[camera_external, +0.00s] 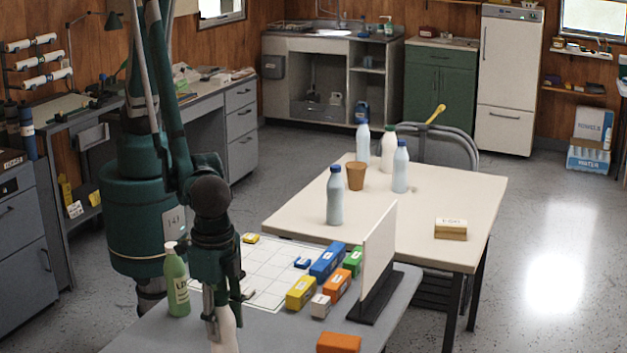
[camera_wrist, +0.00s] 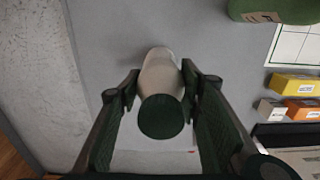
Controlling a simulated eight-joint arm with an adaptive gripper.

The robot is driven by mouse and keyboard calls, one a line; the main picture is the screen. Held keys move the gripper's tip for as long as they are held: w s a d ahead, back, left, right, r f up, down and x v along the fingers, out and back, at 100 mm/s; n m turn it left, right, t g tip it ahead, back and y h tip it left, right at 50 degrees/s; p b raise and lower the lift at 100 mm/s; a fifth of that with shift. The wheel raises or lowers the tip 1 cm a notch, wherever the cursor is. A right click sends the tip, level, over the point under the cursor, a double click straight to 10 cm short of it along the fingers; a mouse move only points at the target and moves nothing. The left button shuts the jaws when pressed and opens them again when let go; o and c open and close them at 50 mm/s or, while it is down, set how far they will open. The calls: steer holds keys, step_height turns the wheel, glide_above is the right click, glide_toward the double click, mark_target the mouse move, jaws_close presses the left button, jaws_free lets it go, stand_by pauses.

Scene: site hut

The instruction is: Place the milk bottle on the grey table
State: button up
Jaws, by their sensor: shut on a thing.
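My gripper (camera_external: 219,312) is at the near edge of the external view, over the grey table (camera_external: 165,335). It is shut on a white bottle (camera_external: 227,335) that looks like the milk bottle; its lower part is cut off by the frame. In the wrist view the white bottle (camera_wrist: 160,70) shows its dark green cap (camera_wrist: 165,117) towards the camera, between the two fingers (camera_wrist: 160,85). Grey tabletop (camera_wrist: 110,40) lies behind it. I cannot tell whether its base touches the table.
A green bottle (camera_external: 177,282) stands close left of my gripper. A white grid sheet (camera_external: 270,265), several coloured boxes (camera_external: 300,292) and an upright white panel (camera_external: 379,250) are to the right. The cream table (camera_external: 450,195) beyond holds several bottles and a brown cup (camera_external: 356,176).

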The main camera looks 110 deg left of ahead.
steer(key=shift+f, duration=0.15)
steer(key=o, duration=1.1)
steer(key=shift+c, duration=0.2)
step_height(320, 180, up, 12)
steer(key=shift+r+p, duration=0.2)
steer(key=shift+p, duration=0.35)
steer(key=shift+a+r, duration=0.1)
